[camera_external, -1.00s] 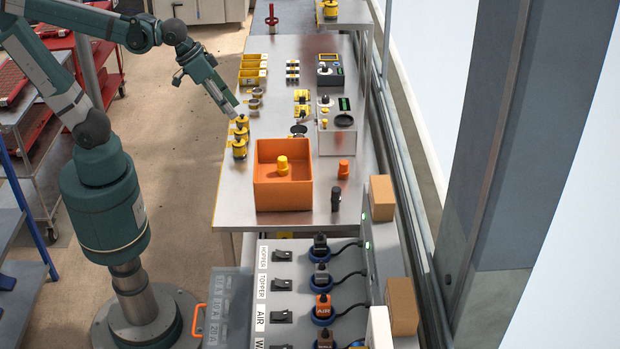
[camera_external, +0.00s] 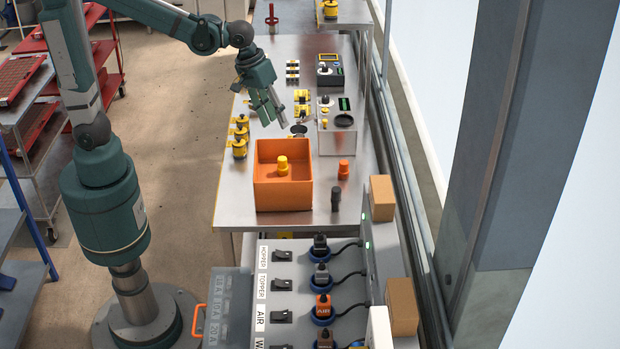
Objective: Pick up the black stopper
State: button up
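The black stopper (camera_external: 336,198) is a small dark upright cylinder. It stands on the metal table, right of the orange bin. A similar orange stopper (camera_external: 343,169) stands just behind it, and a yellow stopper (camera_external: 283,166) is inside the orange bin (camera_external: 268,197). My gripper (camera_external: 275,118) hangs over the table behind the bin, fingers pointing down. Its fingers look apart with nothing seen between them. It is well behind and left of the black stopper, not touching it.
Yellow-topped parts (camera_external: 239,149) stand along the table's left edge. A grey device (camera_external: 338,140) with a display stands at the right. A panel (camera_external: 275,300) with plugs and cables lies in front. Bare table (camera_external: 318,215) surrounds the black stopper.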

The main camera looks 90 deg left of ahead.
jog(key=w+d+f+n+g, duration=0.15)
jog(key=w+f+n, duration=0.25)
jog(key=w+f, duration=0.55)
jog(key=n+g, duration=0.2)
jog(key=n, duration=0.2)
send_over(336, 196)
jog(key=a, duration=0.2)
jog(key=f, duration=1.1)
jog(key=shift+s+d+f+b, duration=0.1)
jog(key=shift+d+f+b, duration=0.1)
jog(key=shift+f+b, duration=0.1)
jog(key=shift+w+f+n, duration=0.2)
jog(key=shift+f+n, duration=0.2)
jog(key=shift+f, duration=0.05)
jog(key=shift+f, duration=0.1)
jog(key=shift+f, duration=1.2)
jog(key=shift+f, duration=0.1)
jog(key=shift+f+b, duration=0.3)
jog(key=shift+f, duration=2.2)
